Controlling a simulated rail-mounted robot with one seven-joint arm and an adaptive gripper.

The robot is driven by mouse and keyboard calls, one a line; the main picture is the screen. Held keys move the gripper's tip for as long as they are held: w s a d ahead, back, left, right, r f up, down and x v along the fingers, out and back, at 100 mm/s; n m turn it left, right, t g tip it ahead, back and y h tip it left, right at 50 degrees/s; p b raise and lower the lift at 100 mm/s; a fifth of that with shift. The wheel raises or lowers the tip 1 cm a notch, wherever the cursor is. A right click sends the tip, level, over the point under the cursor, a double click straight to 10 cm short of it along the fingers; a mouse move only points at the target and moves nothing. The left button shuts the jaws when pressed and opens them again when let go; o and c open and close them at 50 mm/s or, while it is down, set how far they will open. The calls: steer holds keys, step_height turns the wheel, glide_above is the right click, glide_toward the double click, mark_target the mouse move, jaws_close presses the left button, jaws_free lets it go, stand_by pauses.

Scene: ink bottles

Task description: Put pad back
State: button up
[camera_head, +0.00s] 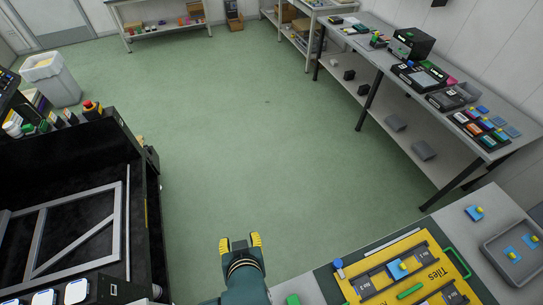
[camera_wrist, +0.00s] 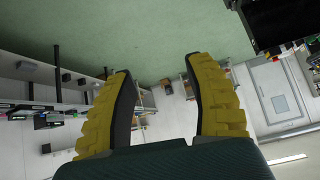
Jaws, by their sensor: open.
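My gripper (camera_head: 240,241) is open and empty, held over the green floor left of the near table. In the wrist view its two yellow fingers (camera_wrist: 158,70) stand wide apart with nothing between them. A blue pad with a yellow knob (camera_head: 475,212) lies alone on the grey near table, right of the yellow tiles board. Another blue pad with a yellow knob (camera_head: 398,268) sits on the yellow tiles board (camera_head: 425,246). A grey tray (camera_head: 488,252) at the right holds more blue pads (camera_head: 511,254). Which pad the task means, I cannot tell.
A green handle (camera_head: 458,263) stands on the board's right side. A long side table (camera_head: 380,57) with devices and colored blocks runs along the right wall. A black machine with a grey frame (camera_head: 75,240) fills the left. The floor between is clear.

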steer(key=w+d+r+m+t, duration=0.1)
steer(key=w+d+r+t, duration=0.2)
steer(key=r, duration=0.6)
steer(key=w+d+r+t, duration=0.3)
steer(key=r, duration=0.7)
steer(key=s+d+r+t+h, duration=0.1)
steer(key=s+d+r+t, duration=0.1)
steer(key=r, duration=0.5)
steer(key=s+d+r+m+t+h, duration=0.1)
steer(key=s+d+r+t, duration=0.1)
steer(key=r, duration=0.5)
steer(key=s+d+r+t+h, duration=0.1)
steer(key=d+r+t, duration=0.3)
steer(key=r, duration=0.3)
steer(key=shift+s+d+r+m, duration=0.2)
steer(key=shift+s+m, duration=0.2)
